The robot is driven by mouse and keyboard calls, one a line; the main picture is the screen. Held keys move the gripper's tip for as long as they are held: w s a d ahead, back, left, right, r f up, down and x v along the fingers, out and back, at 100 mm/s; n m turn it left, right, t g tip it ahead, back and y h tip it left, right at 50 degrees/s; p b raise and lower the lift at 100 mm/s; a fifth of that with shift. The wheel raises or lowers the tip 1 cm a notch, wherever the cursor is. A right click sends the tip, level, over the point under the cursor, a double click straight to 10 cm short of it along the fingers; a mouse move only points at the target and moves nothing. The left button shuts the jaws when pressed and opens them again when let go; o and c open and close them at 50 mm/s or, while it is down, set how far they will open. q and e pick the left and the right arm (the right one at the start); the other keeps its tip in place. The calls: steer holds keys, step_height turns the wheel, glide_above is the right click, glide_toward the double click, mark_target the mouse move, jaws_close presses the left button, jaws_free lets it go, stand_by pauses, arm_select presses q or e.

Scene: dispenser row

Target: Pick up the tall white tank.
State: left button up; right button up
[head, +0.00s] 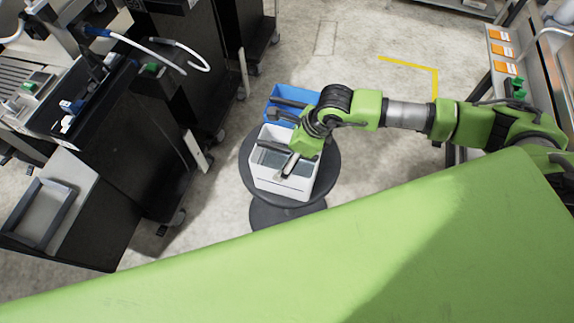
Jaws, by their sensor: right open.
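The tall white tank (283,186) stands on a round dark stool in the middle of the head view, with a dark bar across its open top. My right gripper (290,162) is over the top of the white tank, pointing down, with its jaws open. It covers part of the tank's rim, and I cannot tell whether the fingers touch the tank. My left gripper is not in view.
A blue tank (288,96) sits just behind the white one. Black machines on wheels (125,135) stand on the left. A bench with orange labels (502,52) is at the right. Open floor (330,60) lies behind the stool.

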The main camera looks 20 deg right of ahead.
steer(key=c, duration=1.7)
steer(key=shift+w+r, duration=0.1)
steer(key=shift+r, duration=0.05)
